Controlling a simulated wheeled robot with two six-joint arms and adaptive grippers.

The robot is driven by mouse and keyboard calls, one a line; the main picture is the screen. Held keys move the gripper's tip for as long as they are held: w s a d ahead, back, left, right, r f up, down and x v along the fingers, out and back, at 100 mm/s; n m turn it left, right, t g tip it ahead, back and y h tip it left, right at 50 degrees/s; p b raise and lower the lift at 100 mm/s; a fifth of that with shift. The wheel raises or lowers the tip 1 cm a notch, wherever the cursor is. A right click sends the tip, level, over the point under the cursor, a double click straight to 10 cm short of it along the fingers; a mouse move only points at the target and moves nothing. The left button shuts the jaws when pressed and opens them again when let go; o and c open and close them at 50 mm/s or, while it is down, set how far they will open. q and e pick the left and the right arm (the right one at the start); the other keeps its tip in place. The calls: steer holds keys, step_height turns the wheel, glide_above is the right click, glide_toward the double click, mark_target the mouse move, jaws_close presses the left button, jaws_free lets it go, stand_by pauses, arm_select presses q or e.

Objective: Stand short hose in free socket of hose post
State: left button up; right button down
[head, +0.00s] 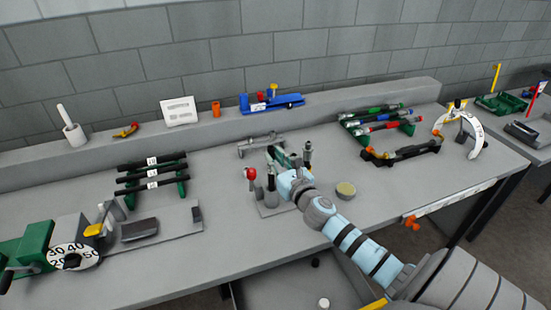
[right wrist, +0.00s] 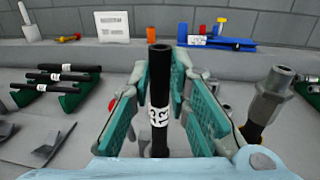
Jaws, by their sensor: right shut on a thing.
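My right gripper (head: 277,156) is over the middle of the bench, beside a small stand. In the right wrist view its green-padded fingers (right wrist: 160,112) are shut on a short black hose (right wrist: 159,75) with a white printed label. The hose stands upright and sticks out above the fingers. The stand, which looks like the hose post, has a grey base plate (head: 268,209) and carries a red ball-topped lever. My gripper and arm hide part of it, so I cannot tell whether the hose's lower end touches a socket. My left gripper is not in view.
A metal fitting (right wrist: 268,97) stands close to the gripper's right. Black hoses lie on a green rack (head: 182,187) to the left; coloured-band hoses (head: 378,119) lie on a rack to the right. The bench front is mostly clear.

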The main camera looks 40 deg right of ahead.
steer(key=shift+f+b, duration=0.85)
steer(key=shift+f, duration=0.25)
steer(key=c, duration=1.4)
jaws_free()
steer(key=shift+c, duration=0.2)
steer(key=shift+s, duration=0.1)
steer(key=v, duration=1.2)
